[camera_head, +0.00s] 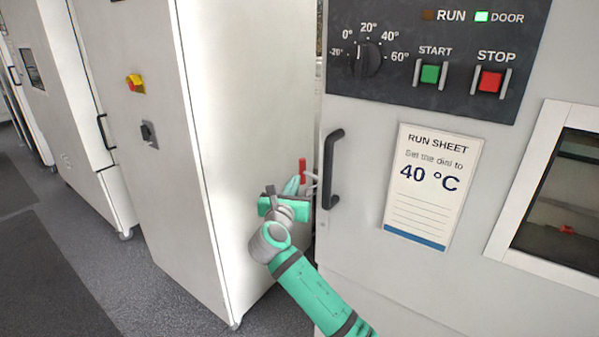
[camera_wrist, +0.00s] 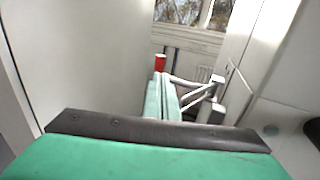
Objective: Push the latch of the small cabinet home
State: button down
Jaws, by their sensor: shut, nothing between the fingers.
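The small cabinet (camera_head: 360,265) is white, on the right in the head view, with a dark door handle (camera_head: 331,165). Its latch shows at its left side as a red grip (camera_head: 302,168) and pale metal links (camera_head: 312,184). In the wrist view the red grip (camera_wrist: 160,62) stands just beyond my fingertips, and the links (camera_wrist: 198,92) angle out to the right of them. My gripper (camera_head: 293,185) is shut and empty, with its teal fingers (camera_wrist: 161,95) in the gap beside the latch. I cannot tell whether they touch it. My fingers hide the grip's lower part.
A tall white cabinet (camera_head: 255,100) stands close on the left, leaving a narrow gap. The control panel (camera_head: 435,50) has its green DOOR lamp (camera_head: 481,16) lit and the RUN lamp (camera_head: 428,14) dark. A run sheet (camera_head: 430,185) reads 40 °C. A window (camera_wrist: 190,12) is behind.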

aim_at(302, 166)
jog(key=x, duration=0.6)
jog(key=shift+w, duration=0.75)
jog(key=shift+d, duration=0.15)
jog(key=shift+w+d, duration=0.1)
jog(key=shift+w, duration=0.05)
